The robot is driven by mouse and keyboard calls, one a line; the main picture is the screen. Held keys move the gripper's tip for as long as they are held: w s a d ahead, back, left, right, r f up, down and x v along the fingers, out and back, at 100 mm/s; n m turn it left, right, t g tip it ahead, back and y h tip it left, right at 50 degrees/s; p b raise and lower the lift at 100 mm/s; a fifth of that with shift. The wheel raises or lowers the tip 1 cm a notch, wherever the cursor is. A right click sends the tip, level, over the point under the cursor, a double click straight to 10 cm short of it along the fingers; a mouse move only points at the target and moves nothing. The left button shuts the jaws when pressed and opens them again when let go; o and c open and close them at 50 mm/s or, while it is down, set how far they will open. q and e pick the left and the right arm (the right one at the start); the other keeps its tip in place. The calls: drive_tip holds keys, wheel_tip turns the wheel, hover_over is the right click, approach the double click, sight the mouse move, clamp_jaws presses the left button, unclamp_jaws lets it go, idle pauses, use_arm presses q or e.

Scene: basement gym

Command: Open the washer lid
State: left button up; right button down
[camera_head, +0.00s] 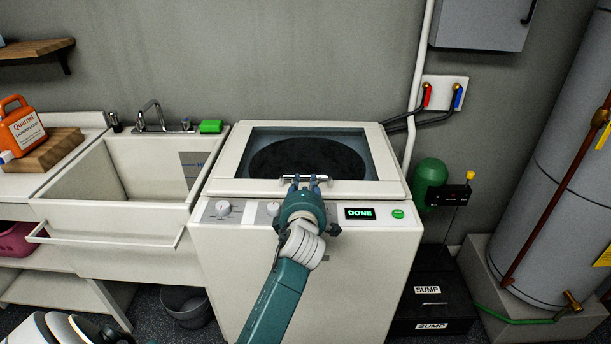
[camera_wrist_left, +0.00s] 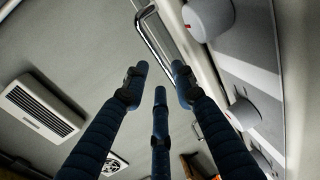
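The white washer (camera_head: 300,250) stands in the middle of the head view, with its lid (camera_head: 385,160) down. The lid has a dark window and a metal handle (camera_head: 322,178) at its front edge. My left gripper (camera_head: 305,180) is at the front of this handle. In the left wrist view its three dark fingers (camera_wrist_left: 158,82) are spread apart with nothing between them. The handle (camera_wrist_left: 160,38) shows just beyond the fingertips there; whether they touch it I cannot tell. My right gripper is not in view.
The washer's panel has knobs (camera_head: 223,208), a display reading DONE (camera_head: 360,213) and a green button (camera_head: 398,213). A sink (camera_head: 110,205) adjoins on the left. Pipes (camera_head: 417,85) and a water heater (camera_head: 560,150) stand to the right. The wall is close behind.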

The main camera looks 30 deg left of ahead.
sight(305, 176)
use_arm(q)
drive_tip(key=x, duration=0.4)
drive_tip(key=shift+p, duration=0.3)
drive_tip(key=shift+w+f, duration=0.1)
drive_tip(key=shift+c, duration=0.5)
clamp_jaws()
